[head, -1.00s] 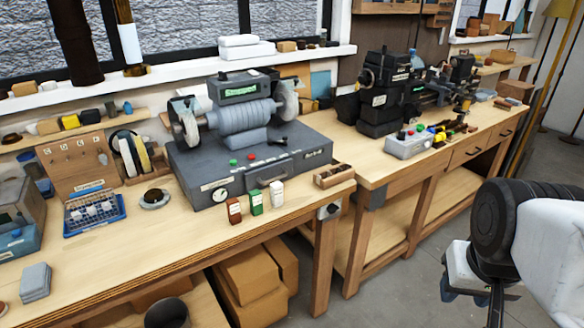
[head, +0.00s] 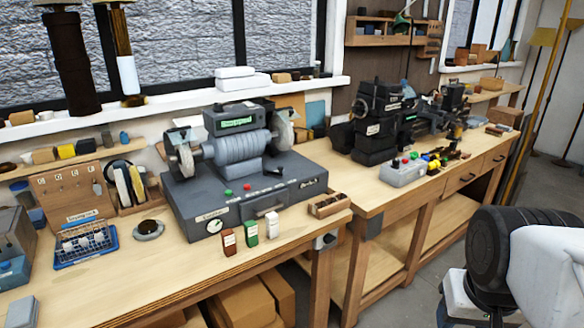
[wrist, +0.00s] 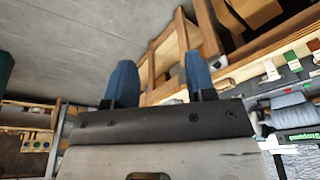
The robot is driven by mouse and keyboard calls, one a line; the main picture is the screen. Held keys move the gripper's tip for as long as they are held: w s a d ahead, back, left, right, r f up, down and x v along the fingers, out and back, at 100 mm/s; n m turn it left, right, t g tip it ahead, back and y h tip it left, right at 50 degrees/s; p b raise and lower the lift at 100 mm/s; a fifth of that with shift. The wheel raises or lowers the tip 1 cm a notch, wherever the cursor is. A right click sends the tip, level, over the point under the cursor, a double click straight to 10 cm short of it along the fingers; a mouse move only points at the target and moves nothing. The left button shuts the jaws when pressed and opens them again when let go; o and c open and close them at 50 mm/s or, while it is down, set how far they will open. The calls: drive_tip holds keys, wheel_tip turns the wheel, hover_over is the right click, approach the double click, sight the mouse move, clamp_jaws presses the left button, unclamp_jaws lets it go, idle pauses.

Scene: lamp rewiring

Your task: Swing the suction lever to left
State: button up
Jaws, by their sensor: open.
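A grey bench machine (head: 200,205) with a ribbed drum and two side wheels stands on the left bench in the head view. A small black lever (head: 277,171) sits on its top, right of the red and green buttons. Its label is too small to read, so I cannot confirm it is the suction lever. The machine's display (wrist: 308,136) also shows at the right of the wrist view. My gripper (wrist: 160,84) is open and empty, its two blue fingers apart. In the head view it is partly cut off at bottom right, over the floor, well away from the machine.
Small brown, green and white boxes (head: 250,232) stand before the machine. A wooden tray (head: 330,206) is at its right front corner. A dark lathe-like machine (head: 375,125) and a control box (head: 403,172) stand on the right bench. The floor before the benches is open.

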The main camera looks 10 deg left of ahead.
drive_tip(key=w+a+r+n, duration=0.1)
drive_tip(key=w+a+r, duration=0.25)
drive_tip(key=w, duration=0.55)
drive_tip(key=w+a+r+n, duration=0.15)
drive_tip(key=w+r, duration=0.35)
drive_tip(key=w, duration=0.5)
drive_tip(key=n+g, duration=0.3)
drive_tip(key=n, duration=0.2)
hover_over(280, 167)
drive_tip(key=f, duration=1)
drive_tip(key=shift+d, duration=0.4)
drive_tip(key=shift+w+a+f, duration=0.15)
drive_tip(key=shift+w+a, duration=0.05)
drive_tip(key=shift+a, duration=0.15)
drive_tip(key=shift+f, duration=0.1)
drive_tip(key=shift+f, duration=3.8)
